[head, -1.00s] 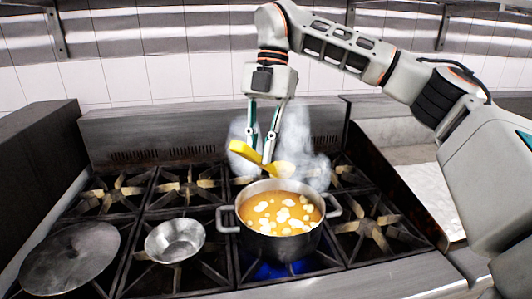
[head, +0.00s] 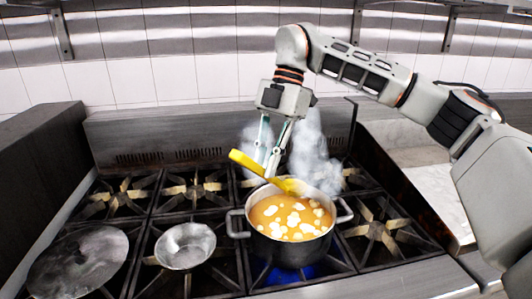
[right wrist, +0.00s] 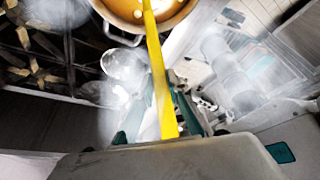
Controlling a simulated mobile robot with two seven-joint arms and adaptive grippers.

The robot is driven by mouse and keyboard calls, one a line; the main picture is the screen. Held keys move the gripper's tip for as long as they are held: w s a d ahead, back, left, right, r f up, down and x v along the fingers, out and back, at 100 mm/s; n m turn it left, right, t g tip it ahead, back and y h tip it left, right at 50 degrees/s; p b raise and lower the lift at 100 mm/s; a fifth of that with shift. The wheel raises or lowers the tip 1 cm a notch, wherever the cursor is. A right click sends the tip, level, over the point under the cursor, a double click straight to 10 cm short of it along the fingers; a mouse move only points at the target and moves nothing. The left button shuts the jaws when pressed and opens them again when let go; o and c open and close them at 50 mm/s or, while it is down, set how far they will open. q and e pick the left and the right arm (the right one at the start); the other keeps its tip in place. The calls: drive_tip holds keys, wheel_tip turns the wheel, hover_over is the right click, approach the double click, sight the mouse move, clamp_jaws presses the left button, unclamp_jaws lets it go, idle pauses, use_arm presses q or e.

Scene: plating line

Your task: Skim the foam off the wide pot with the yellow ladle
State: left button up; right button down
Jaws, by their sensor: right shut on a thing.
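The wide pot (head: 290,249) stands on a lit front burner, full of orange-brown liquid. White foam patches (head: 283,227) float across its surface. My right gripper (head: 271,172) is shut on the handle of the yellow ladle (head: 246,162) above the pot's back rim. The ladle's head end (head: 292,186) is at the back edge of the liquid; I cannot tell how deep it sits. In the right wrist view the yellow handle (right wrist: 158,75) runs from between the fingers (right wrist: 165,118) up to the pot (right wrist: 107,22). My left gripper is not in view.
A small metal bowl (head: 185,246) stands on the stove left of the pot. A round metal lid (head: 78,262) lies at the front left. Steam (head: 316,150) rises behind the pot. A blue flame (head: 284,274) burns under it. A grey counter lies to the right.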

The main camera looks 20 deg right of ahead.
drive_tip(key=shift+f+b, duration=0.45)
drive_tip(key=shift+f, duration=0.05)
drive_tip(key=shift+f+b, duration=0.3)
drive_tip(key=shift+f, duration=0.05)
drive_tip(key=shift+f+b, duration=0.35)
drive_tip(key=shift+f, duration=0.55)
use_arm(q)
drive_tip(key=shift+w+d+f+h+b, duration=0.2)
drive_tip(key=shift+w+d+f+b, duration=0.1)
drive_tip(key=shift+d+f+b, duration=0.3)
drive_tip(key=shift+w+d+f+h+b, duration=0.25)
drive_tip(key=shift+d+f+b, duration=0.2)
drive_tip(key=shift+b, duration=0.2)
use_arm(e)
drive_tip(key=shift+f, duration=2.7)
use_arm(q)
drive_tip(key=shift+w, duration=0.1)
use_arm(e)
drive_tip(key=shift+s, duration=0.15)
